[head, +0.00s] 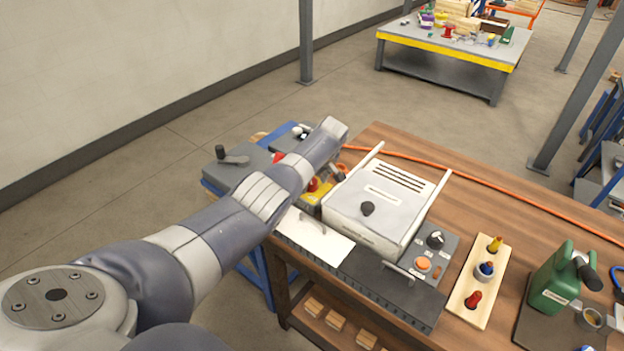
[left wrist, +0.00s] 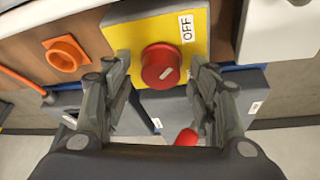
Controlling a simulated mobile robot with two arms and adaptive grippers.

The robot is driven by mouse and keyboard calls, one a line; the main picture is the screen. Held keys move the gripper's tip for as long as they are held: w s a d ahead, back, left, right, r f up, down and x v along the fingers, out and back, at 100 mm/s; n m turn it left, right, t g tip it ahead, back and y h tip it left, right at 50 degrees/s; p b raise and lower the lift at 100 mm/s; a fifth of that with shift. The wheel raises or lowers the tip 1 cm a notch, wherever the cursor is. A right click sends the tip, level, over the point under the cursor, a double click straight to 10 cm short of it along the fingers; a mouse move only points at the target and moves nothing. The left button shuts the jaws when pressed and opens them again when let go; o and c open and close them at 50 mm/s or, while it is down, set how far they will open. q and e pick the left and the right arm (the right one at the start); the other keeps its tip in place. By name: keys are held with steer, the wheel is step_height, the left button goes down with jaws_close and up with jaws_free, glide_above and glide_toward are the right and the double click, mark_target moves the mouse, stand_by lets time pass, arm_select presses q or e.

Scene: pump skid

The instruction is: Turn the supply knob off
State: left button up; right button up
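The supply knob (left wrist: 162,66) is round and red with a short white mark, set on a yellow plate (left wrist: 140,38). The label OFF (left wrist: 187,28) is on the plate beside it, to the upper right in the left wrist view. The mark looks slanted, and does not clearly point at the label. In the head view the red knob (head: 313,184) shows on its yellow box (head: 316,199) beside my arm. My left gripper (left wrist: 160,72) is open, one finger on each side of the knob, with visible gaps. In the head view my left arm mostly hides it. My right gripper is not in view.
An orange ring-shaped fitting (left wrist: 64,53) is left of the yellow plate in the wrist view. A white lidded unit (head: 378,208) stands right of the knob on the wooden bench (head: 500,205). A red-tipped part (left wrist: 186,137) lies below the gripper.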

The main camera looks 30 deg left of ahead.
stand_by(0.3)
arm_select(q)
steer(key=v, duration=1.2)
stand_by(0.4)
